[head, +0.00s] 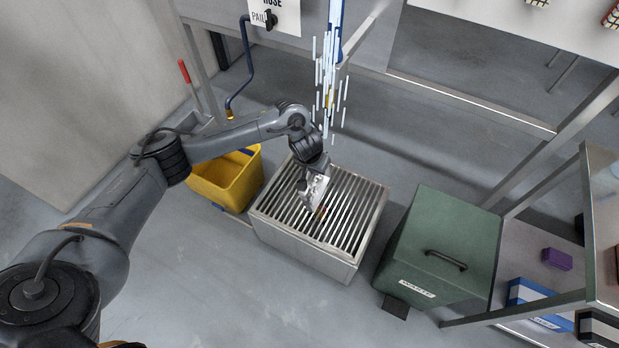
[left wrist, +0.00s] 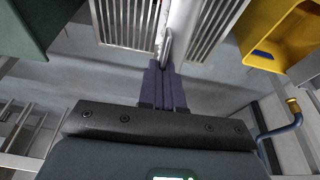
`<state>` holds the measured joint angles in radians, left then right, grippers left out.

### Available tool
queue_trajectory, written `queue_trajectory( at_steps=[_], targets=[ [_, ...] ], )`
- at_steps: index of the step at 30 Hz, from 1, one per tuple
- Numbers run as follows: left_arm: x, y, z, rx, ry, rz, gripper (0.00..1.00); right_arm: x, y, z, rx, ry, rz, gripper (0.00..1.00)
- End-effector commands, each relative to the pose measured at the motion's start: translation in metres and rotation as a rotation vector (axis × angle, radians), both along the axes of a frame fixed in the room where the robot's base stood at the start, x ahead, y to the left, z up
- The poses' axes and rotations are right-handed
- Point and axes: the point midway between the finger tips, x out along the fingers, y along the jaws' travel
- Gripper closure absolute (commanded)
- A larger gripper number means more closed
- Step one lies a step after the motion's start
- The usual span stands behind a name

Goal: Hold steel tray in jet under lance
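The steel tray (head: 318,190) is a small shiny piece above the slatted grate in the head view. In the left wrist view the steel tray (left wrist: 182,28) shows as a narrow silver strip beyond the fingers. My left gripper (left wrist: 166,75) has its fingers together on the near end of it; the head view also shows this gripper (head: 313,176). The blue lance (head: 335,30) hangs upright at the top centre of the head view. Pale jet streaks (head: 329,105) fall around and below it, ending near my left wrist. Whether they touch the tray is unclear. My right gripper is out of view.
The slatted grate box (head: 362,205) stands under the tray. A yellow pail (head: 226,183) is left of it, and a green waste bin (head: 440,245) right of it. A blue bent pipe (head: 247,70) hangs behind the arm. Metal rack posts stand at right.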

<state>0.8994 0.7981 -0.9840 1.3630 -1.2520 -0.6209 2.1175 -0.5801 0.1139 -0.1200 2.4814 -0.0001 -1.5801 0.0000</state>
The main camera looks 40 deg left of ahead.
Motion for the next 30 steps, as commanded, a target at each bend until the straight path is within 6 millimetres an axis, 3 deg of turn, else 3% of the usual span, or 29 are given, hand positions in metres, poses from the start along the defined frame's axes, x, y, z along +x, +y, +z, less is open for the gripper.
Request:
queue_trajectory(
  at_steps=[15,30],
  targets=[
    [0.053,0.012,-0.001,-0.002,-0.004,0.002,1.00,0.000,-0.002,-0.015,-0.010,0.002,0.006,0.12],
    [0.065,0.015,0.001,-0.002,-0.003,0.000,1.00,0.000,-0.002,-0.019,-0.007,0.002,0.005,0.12]
  ],
)
